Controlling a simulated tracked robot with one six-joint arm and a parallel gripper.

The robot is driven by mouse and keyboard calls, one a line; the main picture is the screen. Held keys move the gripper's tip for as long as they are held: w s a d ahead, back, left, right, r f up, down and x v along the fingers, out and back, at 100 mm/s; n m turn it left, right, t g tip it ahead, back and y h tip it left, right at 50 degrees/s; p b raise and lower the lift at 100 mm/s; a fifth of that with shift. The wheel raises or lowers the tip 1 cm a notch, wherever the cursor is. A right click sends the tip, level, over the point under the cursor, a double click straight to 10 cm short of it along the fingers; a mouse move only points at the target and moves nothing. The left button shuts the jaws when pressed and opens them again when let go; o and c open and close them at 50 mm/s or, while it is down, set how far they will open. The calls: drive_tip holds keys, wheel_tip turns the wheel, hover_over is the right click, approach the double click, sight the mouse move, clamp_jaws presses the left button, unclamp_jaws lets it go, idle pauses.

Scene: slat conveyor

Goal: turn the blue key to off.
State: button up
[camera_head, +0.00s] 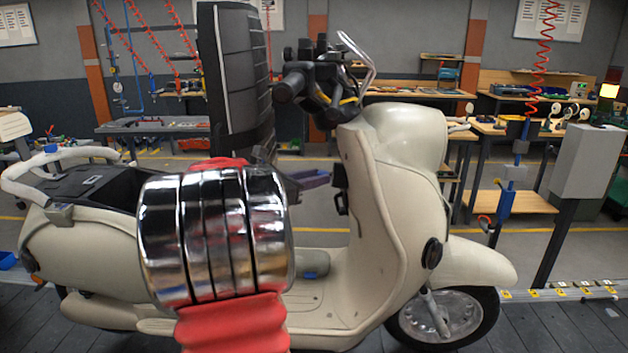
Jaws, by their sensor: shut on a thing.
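A cream scooter (395,190) stands side-on, with its front to the right. My gripper (322,176) is partly hidden behind my red and chrome arm, and its end reaches the inner face of the scooter's leg shield, below the handlebar. It is shut beside a dark fitting (341,176) there. The blue key is too small and covered to make out clearly, and its turn position cannot be told.
The handlebar (290,86) with its levers is above my gripper. A tall black ribbed panel (236,80) stands upright behind my arm. A grey box on a post (582,160) is at the right. Workbenches line the back.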

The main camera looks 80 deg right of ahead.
idle(0.3)
drive_tip(key=o, duration=1)
drive_tip(key=shift+s, duration=0.1)
drive_tip(key=shift+c, duration=0.2)
drive_tip(key=v, duration=1.4)
drive_tip(key=shift+d+r, duration=0.15)
drive_tip(key=shift+r, duration=0.05)
